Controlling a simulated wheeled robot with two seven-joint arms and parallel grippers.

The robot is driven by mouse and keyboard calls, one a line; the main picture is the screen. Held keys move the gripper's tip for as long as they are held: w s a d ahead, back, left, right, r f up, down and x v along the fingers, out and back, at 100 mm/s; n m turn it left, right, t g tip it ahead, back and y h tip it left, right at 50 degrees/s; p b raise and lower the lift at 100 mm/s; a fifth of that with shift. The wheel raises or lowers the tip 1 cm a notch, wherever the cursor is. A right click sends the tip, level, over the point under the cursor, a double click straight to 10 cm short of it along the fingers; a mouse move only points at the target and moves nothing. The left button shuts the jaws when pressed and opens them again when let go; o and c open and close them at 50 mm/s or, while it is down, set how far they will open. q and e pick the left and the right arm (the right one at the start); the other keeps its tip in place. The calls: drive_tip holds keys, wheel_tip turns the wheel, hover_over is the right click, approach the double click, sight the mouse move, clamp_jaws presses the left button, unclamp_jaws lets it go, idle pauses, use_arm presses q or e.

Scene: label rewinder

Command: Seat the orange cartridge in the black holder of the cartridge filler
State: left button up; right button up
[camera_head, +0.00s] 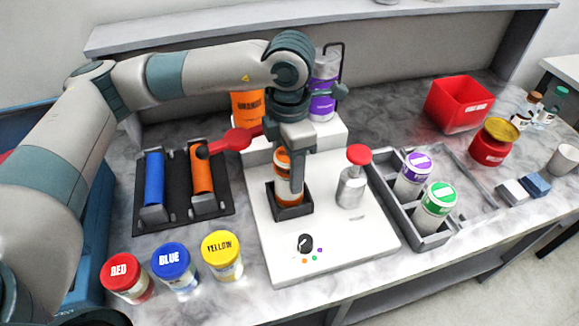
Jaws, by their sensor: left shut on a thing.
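The orange cartridge (281,161), with a pale label, is upright on the white cartridge filler (270,244). My left gripper (296,190) comes down from above, with its fingers shut on the cartridge and hiding part of it. The cartridge's lower end is at the square black holder (291,212) and appears to be inside its walls. I cannot tell whether it rests on the holder's bottom. My right gripper is not in view.
A red-capped bottle (351,182) stands right of the holder, and a black knob (305,242) is in front. A grey tray (434,239) holds purple- and green-capped containers. A black rack (178,200) holds blue and orange cylinders. Red, blue and yellow-lidded jars (175,266) stand front left.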

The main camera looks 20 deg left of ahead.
use_arm(q)
drive_tip(key=shift+f+b, duration=0.3)
drive_tip(key=shift+b, duration=0.1)
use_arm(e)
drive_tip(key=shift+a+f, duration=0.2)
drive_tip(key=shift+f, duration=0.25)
use_arm(q)
drive_tip(key=o, duration=1.3)
drive_tip(key=shift+r, duration=0.1)
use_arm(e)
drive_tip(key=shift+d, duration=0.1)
use_arm(q)
wheel_tip(320, 180, up, 8)
drive_tip(key=shift+f+b, duration=0.1)
drive_tip(key=shift+b, duration=1.15)
wheel_tip(320, 180, up, 10)
drive_tip(key=b, duration=0.1)
drive_tip(key=shift+f+b, duration=0.25)
drive_tip(key=shift+b, duration=0.15)
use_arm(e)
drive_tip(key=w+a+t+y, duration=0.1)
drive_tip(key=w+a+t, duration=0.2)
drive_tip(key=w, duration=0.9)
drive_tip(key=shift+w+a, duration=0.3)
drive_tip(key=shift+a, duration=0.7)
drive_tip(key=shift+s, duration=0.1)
